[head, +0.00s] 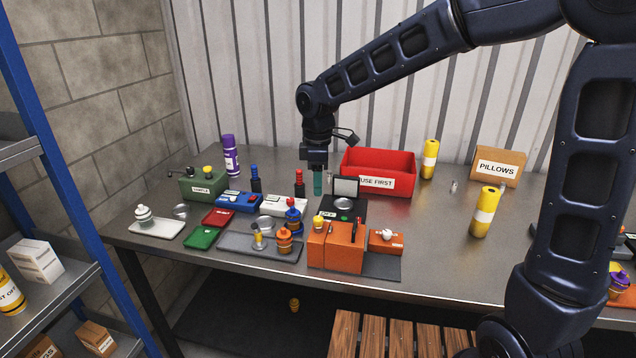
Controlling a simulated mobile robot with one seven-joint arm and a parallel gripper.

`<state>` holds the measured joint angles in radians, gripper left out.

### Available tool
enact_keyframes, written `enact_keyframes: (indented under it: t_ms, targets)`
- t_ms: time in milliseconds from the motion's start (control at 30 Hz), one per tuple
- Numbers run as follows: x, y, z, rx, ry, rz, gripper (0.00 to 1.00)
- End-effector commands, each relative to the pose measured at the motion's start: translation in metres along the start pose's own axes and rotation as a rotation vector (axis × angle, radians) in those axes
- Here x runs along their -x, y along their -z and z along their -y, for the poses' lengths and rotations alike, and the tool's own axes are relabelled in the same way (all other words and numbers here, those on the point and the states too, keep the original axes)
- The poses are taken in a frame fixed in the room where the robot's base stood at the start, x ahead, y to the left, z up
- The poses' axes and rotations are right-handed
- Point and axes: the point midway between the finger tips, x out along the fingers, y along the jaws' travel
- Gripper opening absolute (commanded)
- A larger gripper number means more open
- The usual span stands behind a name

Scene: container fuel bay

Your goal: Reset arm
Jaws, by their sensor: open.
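My gripper (317,172) hangs from my dark arm, pointing down above the back middle of the metal bench (420,258). It is open. A narrow teal shape shows at its tip; I cannot tell whether it is part of the fingers or a thing behind them. The gripper is left of the red USE FIRST bin (405,203) and close to a black scale-like device (345,206) with a raised lid. A small red-capped dark bottle (299,186) stands just left of it.
Left on the bench are a green box (204,188), a purple bottle (231,156) and a grey tray (156,229). An orange box (335,249) stands at the front. Yellow cylinders (484,212) and the PILLOWS box (498,167) are at right. A blue-framed shelf (60,190) stands left.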

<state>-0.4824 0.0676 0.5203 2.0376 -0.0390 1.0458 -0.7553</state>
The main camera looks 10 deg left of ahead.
Motion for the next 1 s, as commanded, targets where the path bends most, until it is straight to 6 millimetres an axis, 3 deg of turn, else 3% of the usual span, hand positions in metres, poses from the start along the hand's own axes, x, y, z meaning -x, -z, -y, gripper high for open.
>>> enact_keyframes:
  t_ms: [167, 267, 433, 633, 1000]
  targets:
    - [0.002, -0.007, -0.002, -0.022, -0.007, 0.001, 0.46]
    - [0.008, -0.028, -0.006, -0.089, -0.027, 0.003, 0.46]
    - [0.026, -0.092, -0.013, -0.302, -0.084, 0.002, 0.46]
    - [0.044, -0.173, -0.007, -0.583, -0.149, -0.012, 0.46]
    - [0.065, -0.303, 0.039, -1.096, -0.257, -0.087, 0.46]
